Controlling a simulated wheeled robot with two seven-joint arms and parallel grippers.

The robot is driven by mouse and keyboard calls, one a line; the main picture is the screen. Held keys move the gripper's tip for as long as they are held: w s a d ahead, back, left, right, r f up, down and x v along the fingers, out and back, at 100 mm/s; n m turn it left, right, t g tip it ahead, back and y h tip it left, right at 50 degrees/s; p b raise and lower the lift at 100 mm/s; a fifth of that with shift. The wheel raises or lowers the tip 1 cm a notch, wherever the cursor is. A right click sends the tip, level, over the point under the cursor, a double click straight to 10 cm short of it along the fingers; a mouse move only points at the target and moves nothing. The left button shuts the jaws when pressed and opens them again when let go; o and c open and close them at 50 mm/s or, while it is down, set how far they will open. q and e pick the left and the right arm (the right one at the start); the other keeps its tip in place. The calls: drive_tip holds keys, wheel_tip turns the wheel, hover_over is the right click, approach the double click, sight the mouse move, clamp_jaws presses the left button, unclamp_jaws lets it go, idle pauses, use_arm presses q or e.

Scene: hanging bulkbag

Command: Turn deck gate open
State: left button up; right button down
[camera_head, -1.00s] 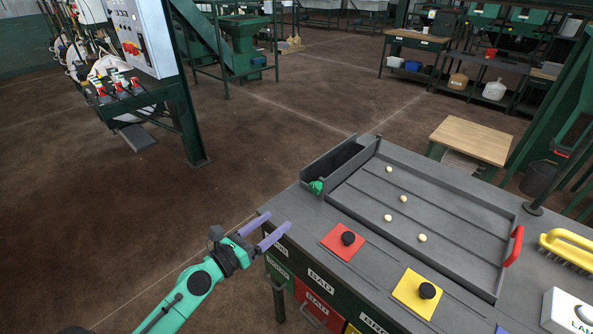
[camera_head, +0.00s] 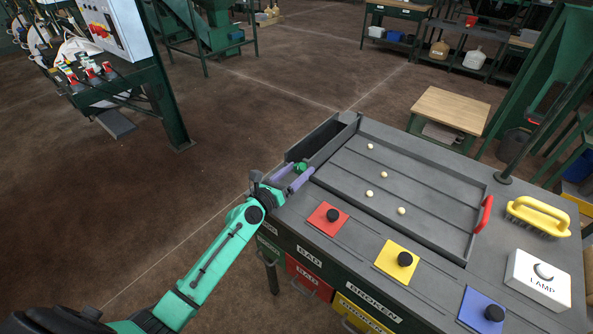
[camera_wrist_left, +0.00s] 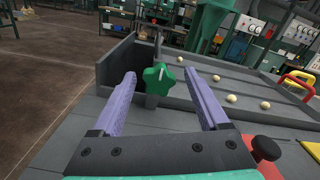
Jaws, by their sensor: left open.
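A green star-shaped knob (camera_head: 301,167) sits at the near left corner of the grey sorting deck (camera_head: 412,229), where a side channel (camera_head: 322,141) runs along the deck's left end. In the left wrist view the knob (camera_wrist_left: 159,77) stands upright between the purple fingers, on a dark post. My left gripper (camera_head: 294,178) is open, its fingers on either side of the knob with visible gaps. A thin dark upright plate, perhaps the gate (camera_wrist_left: 158,47), shows behind the knob. My right gripper is not in view.
Several pale balls (camera_head: 370,146) lie on the deck. Red (camera_head: 325,218), yellow (camera_head: 400,259) and blue (camera_head: 482,311) plates with black knobs line the front. A yellow brush (camera_head: 540,214) and lamp box (camera_head: 538,279) stand at right.

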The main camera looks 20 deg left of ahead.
use_arm(q)
drive_tip(key=shift+a, duration=0.1)
drive_tip(key=c, duration=0.9)
clamp_jaws()
drive_tip(key=shift+m, duration=0.6)
drive_tip(key=m, duration=0.5)
drive_tip(key=shift+m+b, duration=0.35)
drive_tip(key=shift+m, duration=0.05)
drive_tip(key=m, duration=0.4)
drive_tip(key=shift+f+m+b, duration=0.1)
drive_tip(key=shift+m+b, duration=0.2)
drive_tip(key=shift+m, duration=1.7)
